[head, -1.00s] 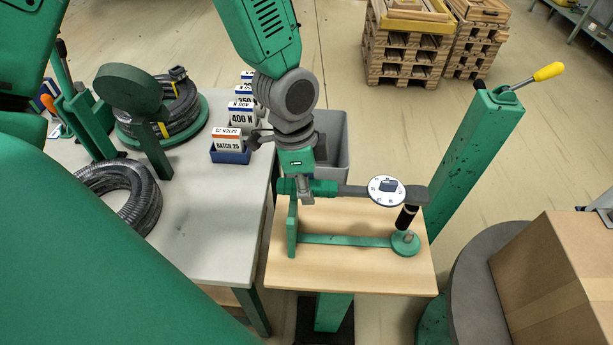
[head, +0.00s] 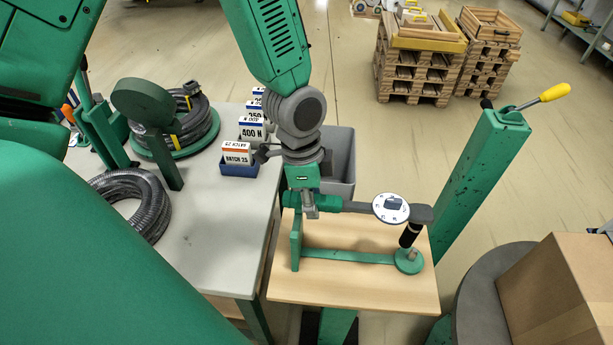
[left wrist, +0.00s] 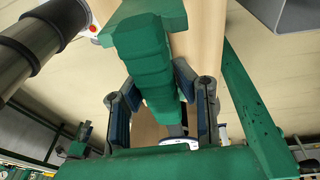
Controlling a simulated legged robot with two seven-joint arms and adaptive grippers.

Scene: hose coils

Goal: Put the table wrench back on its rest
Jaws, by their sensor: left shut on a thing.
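The table wrench has a grey bar with a white round dial (head: 391,208) and a green body at its left end. My left gripper (head: 309,208) is shut on that green body, reaching down from above. In the left wrist view the ridged green body (left wrist: 145,70) lies between the two fingers (left wrist: 163,108). The rest is a green stand (head: 345,255) on the small wooden table, with an upright post at left and a round pad at right. The wrench lies level over it. A black grip stands between the bar's right end and the pad. Whether the wrench touches the post is unclear.
Left is a grey table (head: 215,230) with hose coils (head: 135,200) and a batch card holder (head: 238,160). A grey bin (head: 340,165) stands behind the wooden table (head: 350,285). A green post with a yellow lever (head: 554,93) and a cardboard box (head: 565,290) are at right.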

